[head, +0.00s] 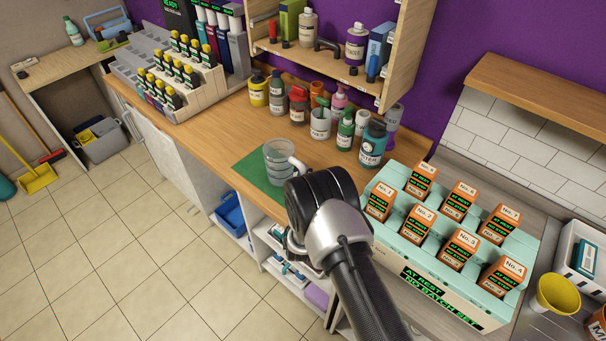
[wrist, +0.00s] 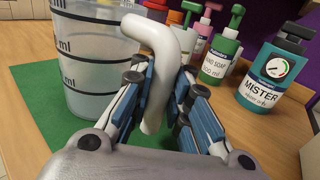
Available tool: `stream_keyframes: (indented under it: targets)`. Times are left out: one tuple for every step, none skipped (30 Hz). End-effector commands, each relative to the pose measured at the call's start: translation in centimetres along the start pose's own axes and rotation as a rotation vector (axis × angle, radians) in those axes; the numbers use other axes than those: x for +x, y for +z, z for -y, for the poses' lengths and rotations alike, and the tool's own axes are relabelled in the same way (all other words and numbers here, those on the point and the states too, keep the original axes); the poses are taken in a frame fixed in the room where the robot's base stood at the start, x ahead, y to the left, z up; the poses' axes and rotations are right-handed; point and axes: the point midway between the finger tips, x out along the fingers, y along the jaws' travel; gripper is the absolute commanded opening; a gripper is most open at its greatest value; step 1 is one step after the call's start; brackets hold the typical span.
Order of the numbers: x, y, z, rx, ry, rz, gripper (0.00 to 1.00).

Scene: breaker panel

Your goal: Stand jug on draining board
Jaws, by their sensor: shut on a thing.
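The jug (head: 279,163) is clear, with dark measuring marks and a thick white handle. It stands upright on a green mat (head: 252,172) on the wooden counter. In the wrist view the jug (wrist: 95,60) fills the upper left, with its handle (wrist: 155,45) between my fingers. My gripper (wrist: 158,85) is shut on this handle from the front right. In the head view my wrist hides most of the fingers and part of the handle. I cannot clearly pick out a draining board; a grey surface (head: 449,163) lies to the right.
Several bottles and pots stand behind the jug, including the teal mister bottle (head: 372,146) and green soap bottle (head: 345,132). A mint rack (head: 440,283) of orange-topped blocks stands right of my arm. A wooden wall shelf (head: 325,70) hangs above the counter.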

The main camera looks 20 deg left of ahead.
Motion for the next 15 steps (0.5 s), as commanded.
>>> stream_keyframes:
  targets:
    - [-0.02, -0.13, 0.01, 0.0, 0.0, -0.001, 0.14]
    - [-0.02, -0.1, 0.01, 0.0, 0.0, -0.001, 0.16]
    - [-0.01, -0.07, 0.01, 0.0, 0.0, -0.001, 0.19]
    - [-0.01, -0.07, 0.01, 0.0, 0.0, -0.001, 0.21]
    - [-0.01, -0.06, 0.01, 0.0, 0.0, -0.001, 0.23]
    - [-0.01, -0.06, 0.01, 0.0, 0.0, -0.001, 0.25]
    - [-0.01, -0.05, 0.01, 0.0, 0.0, -0.001, 0.27]
    - [-0.01, -0.05, 0.0, 0.0, 0.0, -0.001, 0.29]
    - [-0.01, -0.05, 0.0, 0.0, 0.0, -0.001, 0.32]
    - [-0.01, -0.05, 0.0, 0.0, 0.0, -0.001, 0.34]
    - [-0.01, -0.05, 0.0, 0.0, 0.0, -0.001, 0.36]
    - [-0.01, -0.05, 0.0, 0.0, 0.0, -0.001, 0.37]
    - [-0.01, -0.04, 0.0, 0.0, 0.0, -0.001, 0.37]
    - [-0.01, -0.05, 0.0, 0.0, 0.0, -0.001, 0.37]
    - [-0.01, -0.05, 0.0, 0.0, 0.0, -0.001, 0.37]
